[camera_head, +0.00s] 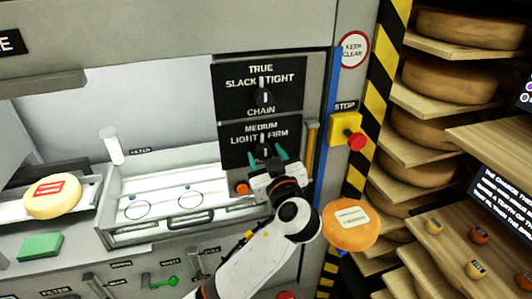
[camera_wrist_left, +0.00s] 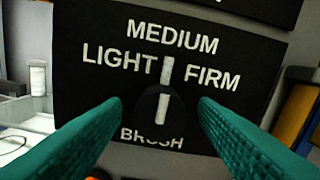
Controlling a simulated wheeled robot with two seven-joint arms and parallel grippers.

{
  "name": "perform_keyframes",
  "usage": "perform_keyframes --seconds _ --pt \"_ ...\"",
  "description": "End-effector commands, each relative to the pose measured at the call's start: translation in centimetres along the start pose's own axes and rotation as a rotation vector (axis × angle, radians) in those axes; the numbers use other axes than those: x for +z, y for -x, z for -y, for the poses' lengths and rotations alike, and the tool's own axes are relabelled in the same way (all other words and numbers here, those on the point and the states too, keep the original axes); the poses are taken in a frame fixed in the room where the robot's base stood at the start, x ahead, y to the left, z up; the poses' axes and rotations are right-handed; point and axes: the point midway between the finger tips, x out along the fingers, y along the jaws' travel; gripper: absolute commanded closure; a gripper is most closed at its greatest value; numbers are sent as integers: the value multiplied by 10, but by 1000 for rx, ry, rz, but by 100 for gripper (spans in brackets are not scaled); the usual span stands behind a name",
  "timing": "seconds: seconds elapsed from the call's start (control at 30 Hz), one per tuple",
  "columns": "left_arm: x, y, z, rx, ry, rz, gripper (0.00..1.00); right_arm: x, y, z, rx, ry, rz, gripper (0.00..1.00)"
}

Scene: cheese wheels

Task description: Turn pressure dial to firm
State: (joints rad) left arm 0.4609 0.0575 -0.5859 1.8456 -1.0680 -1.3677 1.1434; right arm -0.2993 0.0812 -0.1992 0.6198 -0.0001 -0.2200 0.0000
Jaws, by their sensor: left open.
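The pressure dial (camera_head: 262,149) is a black round knob with a white pointer line, on a black panel (camera_head: 233,158) marked LIGHT, MEDIUM, FIRM. In the left wrist view the dial (camera_wrist_left: 164,92) has its line nearly upright, toward MEDIUM, with BRUSH lettered below. My left gripper (camera_head: 267,157) has teal fingers and is open in front of the panel. In the wrist view its fingers (camera_wrist_left: 158,106) lie to the left and right of the dial, with visible gaps on both sides. How far their tips are from the panel is hard to tell. My right gripper is not in view.
Above is a similar dial (camera_head: 264,98) marked SLACK, TRUE, TIGHT. A yellow stop box (camera_head: 338,128) with a red button stands right of the panel. An orange cheese wheel (camera_head: 350,235) shows at lower right. Shelves of cheese wheels (camera_head: 458,80) fill the right side.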

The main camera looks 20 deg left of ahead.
Motion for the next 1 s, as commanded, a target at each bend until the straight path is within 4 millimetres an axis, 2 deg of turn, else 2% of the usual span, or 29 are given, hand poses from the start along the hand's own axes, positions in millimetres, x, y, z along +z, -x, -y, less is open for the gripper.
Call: perform_keyframes --seconds 0.37,0.6,0.63,1.0 --pt "0 -6 0 1 -1 -1 48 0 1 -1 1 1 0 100" --pt "0 -5 0 1 -1 -1 87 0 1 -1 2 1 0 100" --pt "0 -5 0 1 -1 -1 90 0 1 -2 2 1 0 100" --pt "-1 -5 -1 3 -70 -3 90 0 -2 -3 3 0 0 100"
